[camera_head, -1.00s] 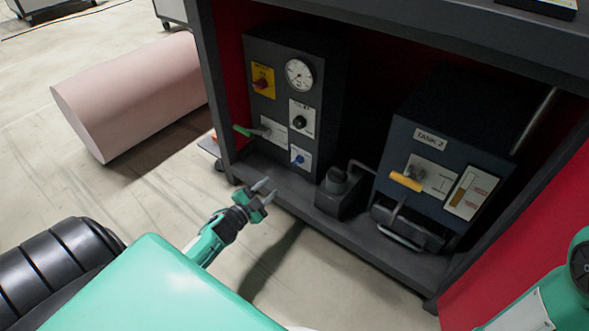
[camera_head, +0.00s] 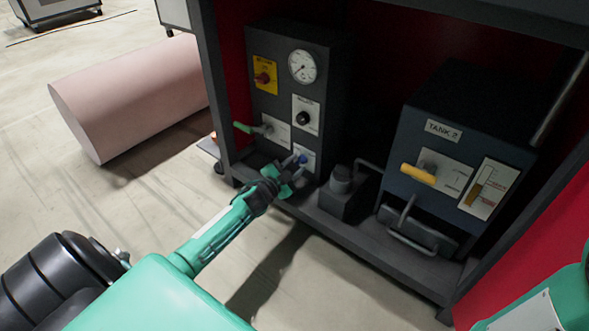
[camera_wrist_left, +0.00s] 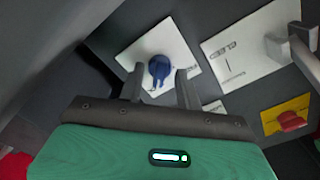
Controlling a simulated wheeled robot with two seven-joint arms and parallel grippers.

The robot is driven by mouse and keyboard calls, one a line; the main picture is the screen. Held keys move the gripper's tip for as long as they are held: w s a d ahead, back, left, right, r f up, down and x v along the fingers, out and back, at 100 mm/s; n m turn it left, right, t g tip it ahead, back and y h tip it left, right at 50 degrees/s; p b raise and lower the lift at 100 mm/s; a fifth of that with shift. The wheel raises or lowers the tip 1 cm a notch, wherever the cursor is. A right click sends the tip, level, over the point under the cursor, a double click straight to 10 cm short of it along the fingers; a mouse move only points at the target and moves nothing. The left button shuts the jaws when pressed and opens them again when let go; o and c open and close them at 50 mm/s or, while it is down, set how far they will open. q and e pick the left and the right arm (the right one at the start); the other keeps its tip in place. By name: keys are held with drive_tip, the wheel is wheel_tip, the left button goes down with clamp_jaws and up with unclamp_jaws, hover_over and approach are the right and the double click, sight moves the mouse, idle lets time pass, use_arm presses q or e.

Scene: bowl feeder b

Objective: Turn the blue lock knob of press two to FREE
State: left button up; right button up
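The blue lock knob (camera_head: 301,158) sits on a white plate low on the front of the dark control box (camera_head: 284,90). In the left wrist view the blue knob (camera_wrist_left: 159,68) shows on its white plate (camera_wrist_left: 178,44), just beyond the fingertips and roughly between them. My left gripper (camera_head: 293,166) is open in front of the knob, and its fingers (camera_wrist_left: 160,84) are apart with nothing between them that I can see them grip. Whether a finger touches the knob cannot be told. The right gripper is not in view.
Above the knob are a black knob (camera_head: 303,118), a green lever (camera_head: 244,127), a red-on-yellow switch (camera_head: 264,77) and a gauge (camera_head: 302,66). A small dark block (camera_head: 342,189) and the Tank 2 box (camera_head: 424,165) stand to the right. The cabinet's front edge (camera_head: 350,240) runs below.

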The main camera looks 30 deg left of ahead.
use_arm(q)
clamp_jaws()
